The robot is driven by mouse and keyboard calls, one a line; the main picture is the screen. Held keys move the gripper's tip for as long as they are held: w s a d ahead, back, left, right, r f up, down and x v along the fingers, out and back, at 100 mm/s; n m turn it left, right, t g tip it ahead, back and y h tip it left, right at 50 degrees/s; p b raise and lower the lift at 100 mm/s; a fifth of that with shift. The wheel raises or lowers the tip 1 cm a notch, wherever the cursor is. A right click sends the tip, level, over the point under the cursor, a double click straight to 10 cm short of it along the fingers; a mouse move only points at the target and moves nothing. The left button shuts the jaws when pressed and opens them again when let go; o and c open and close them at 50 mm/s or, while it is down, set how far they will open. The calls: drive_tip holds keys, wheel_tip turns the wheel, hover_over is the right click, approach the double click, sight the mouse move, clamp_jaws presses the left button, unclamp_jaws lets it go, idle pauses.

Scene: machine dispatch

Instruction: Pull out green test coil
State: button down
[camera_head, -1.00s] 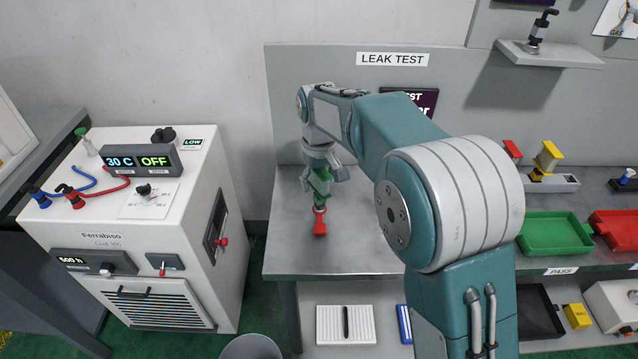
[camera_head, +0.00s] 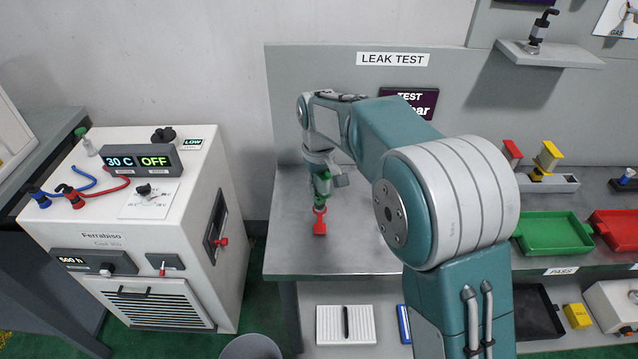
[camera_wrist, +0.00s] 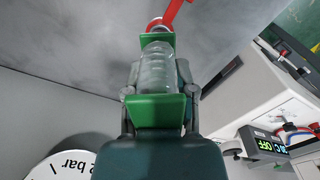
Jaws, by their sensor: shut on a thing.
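The green test coil (camera_wrist: 158,72) has green end plates and a clear ribbed middle. In the wrist view it lies between the two fingers of my gripper (camera_wrist: 160,92), which is shut on it. In the head view my gripper (camera_head: 321,178) points down over the bench, with green parts of the coil (camera_head: 322,185) showing at its tip. A red handle-shaped part (camera_head: 320,225) is at the coil's far end, just above or on the bench top; it also shows in the wrist view (camera_wrist: 178,12). I cannot tell whether coil and red part are still joined.
The grey bench (camera_head: 300,262) is clear around my gripper, with a LEAK TEST panel (camera_head: 455,70) behind. A white machine (camera_head: 150,235) with red and blue hoses stands left. Green (camera_head: 553,250) and red (camera_head: 610,245) trays sit right. A round bar gauge (camera_wrist: 65,165) shows in the wrist view.

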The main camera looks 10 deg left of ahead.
drive_tip(key=shift+r, duration=4.9)
